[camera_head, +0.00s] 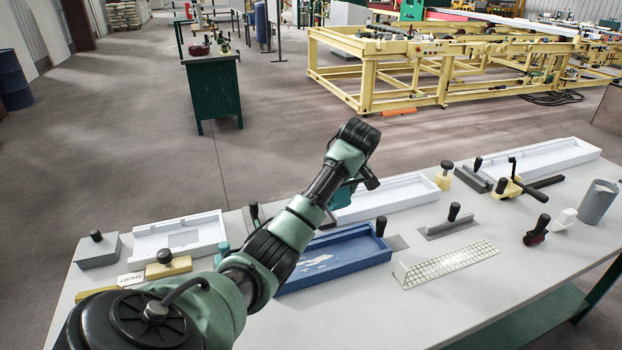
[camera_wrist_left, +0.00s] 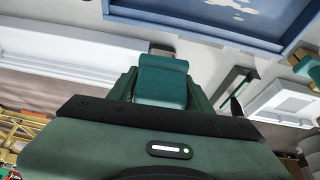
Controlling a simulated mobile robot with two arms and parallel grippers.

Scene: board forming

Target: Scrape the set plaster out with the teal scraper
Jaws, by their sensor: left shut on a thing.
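My left gripper (camera_head: 352,178) is shut on the teal scraper (camera_head: 341,196), above the back of the blue tray. In the left wrist view the teal scraper (camera_wrist_left: 162,80) sticks out beyond the gripper body, and the hold itself is partly hidden. The blue tray (camera_head: 374,257) lies on the table with pale patches of set plaster (camera_head: 318,263) on its floor. My left arm covers its left part. In the left wrist view the blue tray (camera_wrist_left: 205,35) is at the top, apart from the scraper. My right gripper is not in view.
White trays (camera_head: 405,198) stand behind and to both sides of the blue one. A grey float (camera_head: 447,225) and a gridded strip (camera_head: 450,264) lie to its right. A grey cup (camera_head: 597,203) stands far right. The front right of the table (camera_head: 480,305) is clear.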

